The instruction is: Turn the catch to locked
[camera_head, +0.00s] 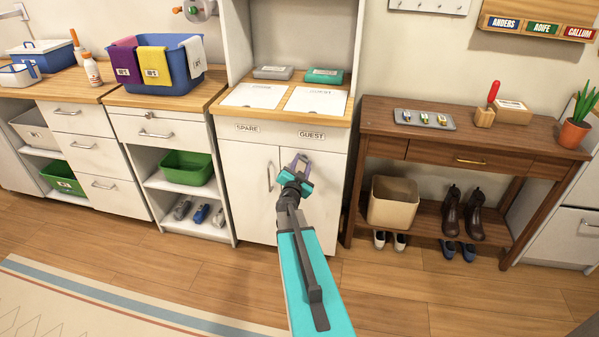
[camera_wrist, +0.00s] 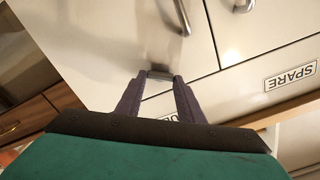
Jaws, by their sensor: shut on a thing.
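My gripper (camera_head: 302,160) reaches the upper part of the right-hand white cabinet door (camera_head: 325,205), below the GUEST label (camera_head: 311,135). In the wrist view, the fingers of my gripper (camera_wrist: 159,78) are closed on a small grey metal piece (camera_wrist: 159,73) at the door face, which looks like the catch. The fingers cover most of it, so I cannot tell which way it is turned. In the head view my gripper hides it. The left door (camera_head: 248,200) has a bar handle (camera_head: 270,177) and the SPARE label (camera_head: 247,127) above it.
In the wrist view, a bar handle (camera_wrist: 181,16) stands out from the door near the fingers. The dark wooden table (camera_head: 470,143) stands close on the right. Open shelves with a green bin (camera_head: 187,168) are on the left. The floor in front (camera_head: 400,285) is clear.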

